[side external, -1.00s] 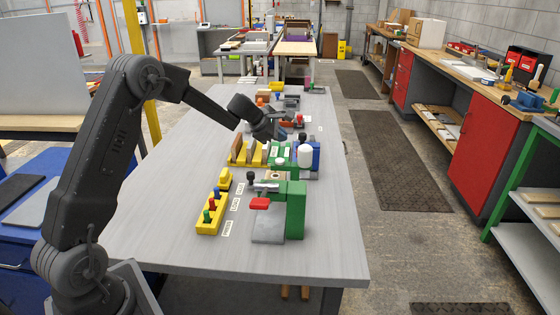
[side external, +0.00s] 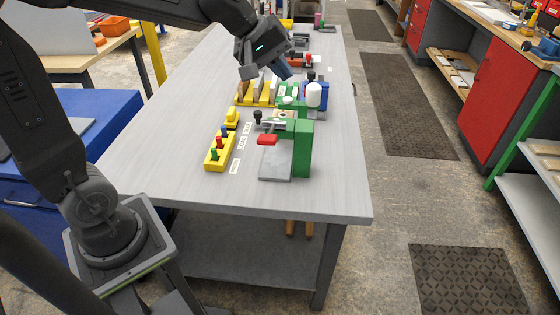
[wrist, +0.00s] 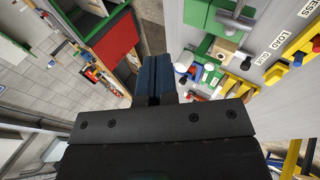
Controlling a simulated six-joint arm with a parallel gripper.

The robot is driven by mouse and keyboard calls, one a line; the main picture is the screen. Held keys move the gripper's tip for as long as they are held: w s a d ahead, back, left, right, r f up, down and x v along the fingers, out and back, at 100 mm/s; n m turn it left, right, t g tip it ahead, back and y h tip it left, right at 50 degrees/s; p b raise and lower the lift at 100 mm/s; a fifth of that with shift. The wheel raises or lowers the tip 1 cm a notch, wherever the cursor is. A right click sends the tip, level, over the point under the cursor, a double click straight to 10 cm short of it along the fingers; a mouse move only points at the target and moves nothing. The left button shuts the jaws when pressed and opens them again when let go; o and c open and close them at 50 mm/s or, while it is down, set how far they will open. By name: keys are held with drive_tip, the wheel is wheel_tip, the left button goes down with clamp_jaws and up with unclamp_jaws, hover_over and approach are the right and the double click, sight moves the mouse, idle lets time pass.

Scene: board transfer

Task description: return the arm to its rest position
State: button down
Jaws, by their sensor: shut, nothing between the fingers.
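My gripper (side external: 283,70) is in the air over the grey workbench (side external: 180,150), above and behind the row of fixtures. Its fingers are shut, with nothing seen between them. The wrist view shows the dark blue fingers (wrist: 154,78) side by side, pointing away from the camera. The green fixture (side external: 303,150) with a red-ended lever (side external: 266,140) stands below and nearer the camera. The white cylinder (side external: 314,95) stands to the right of the gripper in the side view. A clear gap between gripper and fixtures is hard to judge from this angle.
A yellow block with coloured pegs (side external: 219,154) and a yellow slotted rack (side external: 256,94) stand left of the fixtures. Small red and dark items (side external: 302,61) lie behind. The bench's near and left parts are bare. A blue cabinet (side external: 45,210) stands at left.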

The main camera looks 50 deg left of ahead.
drive_tip(key=s+d+f+m+y, duration=0.1)
drive_tip(key=s+m, duration=0.4)
drive_tip(key=s, duration=0.5)
drive_tip(key=s+d+f+m+g+y, duration=0.1)
drive_tip(key=s+m, duration=0.4)
drive_tip(key=s, duration=0.6)
drive_tip(key=shift+d+f+m+y, duration=0.3)
drive_tip(key=shift+d+f+y, duration=0.05)
drive_tip(key=shift+d+y, duration=0.2)
